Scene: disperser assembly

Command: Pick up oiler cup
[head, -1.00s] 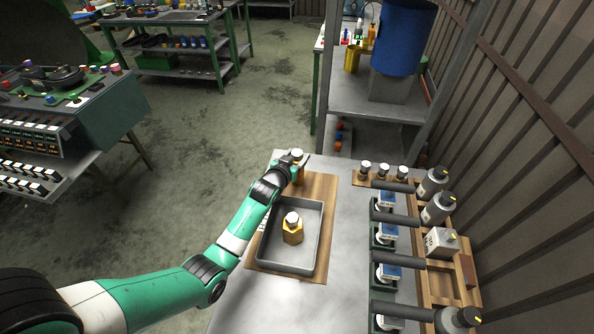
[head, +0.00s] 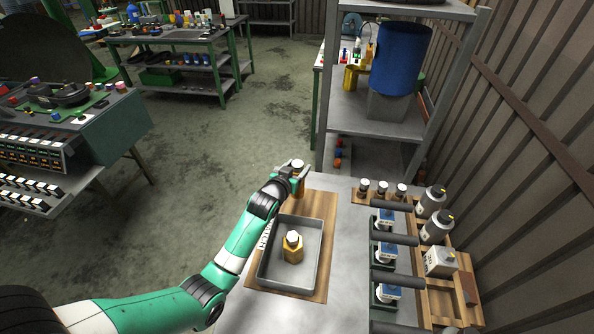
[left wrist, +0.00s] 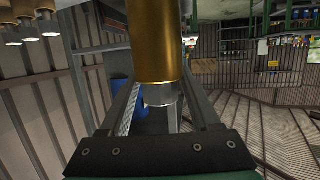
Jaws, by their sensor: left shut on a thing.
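A brass cylinder with a pale cap (head: 298,185), which looks like the oiler cup, is upright at the far end of the wooden board. My left gripper (head: 297,172) is shut on it near its top. The left wrist view shows the brass body (left wrist: 155,42) and its silvery end between the fingers (left wrist: 160,105). I cannot tell whether its base touches the board. Another brass piece with a white cap (head: 292,250) stands in the grey tray. My right gripper is not in view.
The grey tray (head: 325,250) lies on the wooden board (head: 318,205) on the table. To the right are small capped cups on a wooden block (head: 372,198), and a row of grey cylinders and blue-labelled parts (head: 386,254). A metal shelf with a blue drum (head: 399,50) stands behind.

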